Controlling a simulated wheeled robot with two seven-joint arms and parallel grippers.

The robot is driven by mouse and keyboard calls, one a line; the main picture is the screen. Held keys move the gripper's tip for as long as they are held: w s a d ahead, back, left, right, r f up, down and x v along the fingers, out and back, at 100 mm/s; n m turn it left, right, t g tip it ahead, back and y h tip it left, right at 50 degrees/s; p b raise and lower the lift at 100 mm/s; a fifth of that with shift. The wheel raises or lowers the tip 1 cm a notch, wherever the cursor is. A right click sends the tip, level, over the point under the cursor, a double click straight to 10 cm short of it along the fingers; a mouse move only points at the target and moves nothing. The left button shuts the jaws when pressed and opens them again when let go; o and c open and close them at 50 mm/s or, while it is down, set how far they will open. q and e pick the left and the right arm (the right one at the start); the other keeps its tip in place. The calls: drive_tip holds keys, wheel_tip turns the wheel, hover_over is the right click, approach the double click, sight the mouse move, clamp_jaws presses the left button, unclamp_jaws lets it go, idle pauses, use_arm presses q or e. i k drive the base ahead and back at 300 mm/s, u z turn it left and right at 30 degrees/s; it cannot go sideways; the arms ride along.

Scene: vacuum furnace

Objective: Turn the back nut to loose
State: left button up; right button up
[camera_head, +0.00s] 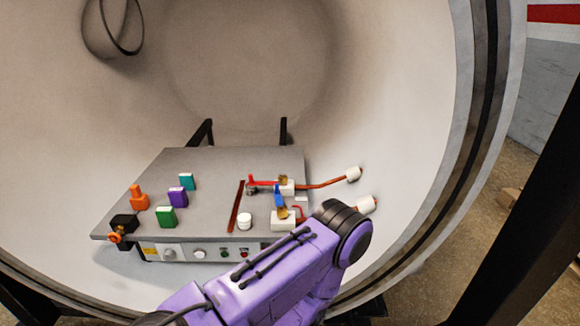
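The back nut looks like the small brass piece (283,180) on the rear white block (287,190), at the right of the grey table. A similar brass piece (282,213) sits on the front white block (284,224). A blue piece (278,196) stands between the two blocks. Whether it touches either nut is too small to tell. One purple arm of mine crosses the lower middle, its dark joint close to the front block in the picture. Neither gripper shows, and how tight the back nut is cannot be seen.
The grey table (190,160) stands inside a round chamber (390,100). Orange, purple, green and teal pieces stand at its left. A red-handled part (252,183), a dark red bar (236,207) and a white cap (245,221) lie nearer the nuts. Copper rods run to the right wall.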

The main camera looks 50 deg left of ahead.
sight(283, 180)
drive_tip(key=k, duration=0.4)
drive_tip(key=u, duration=0.75)
